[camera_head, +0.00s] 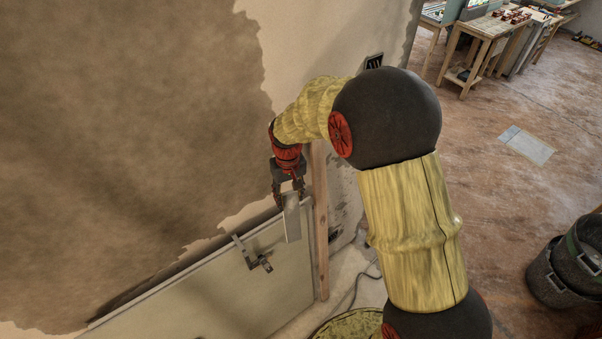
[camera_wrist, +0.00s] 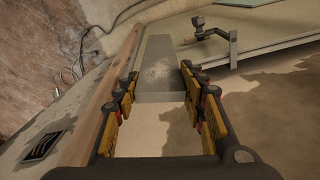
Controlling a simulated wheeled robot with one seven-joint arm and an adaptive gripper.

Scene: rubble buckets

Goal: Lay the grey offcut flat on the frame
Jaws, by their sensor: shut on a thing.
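The grey offcut (camera_head: 292,221) is a narrow flat piece, held between the fingers of my gripper (camera_head: 288,196) and hanging down below it. In the wrist view the offcut (camera_wrist: 162,62) lies between both finger pads, its far end reaching away from my gripper (camera_wrist: 159,80). It is held in front of a pale panel leaning at the wall, close to its upper right corner. An upright wooden post (camera_head: 321,225) stands just right of it; the post also shows in the wrist view (camera_wrist: 113,88). I cannot tell for certain which part is the frame, or whether the offcut touches anything.
The pale panel (camera_head: 225,290) leans by the wall with a metal clamp (camera_head: 253,258) on its top edge, left of the offcut. A cable (camera_head: 362,288) lies near the post's foot. Black buckets (camera_head: 563,275) stand at right; workbenches (camera_head: 487,38) are far behind.

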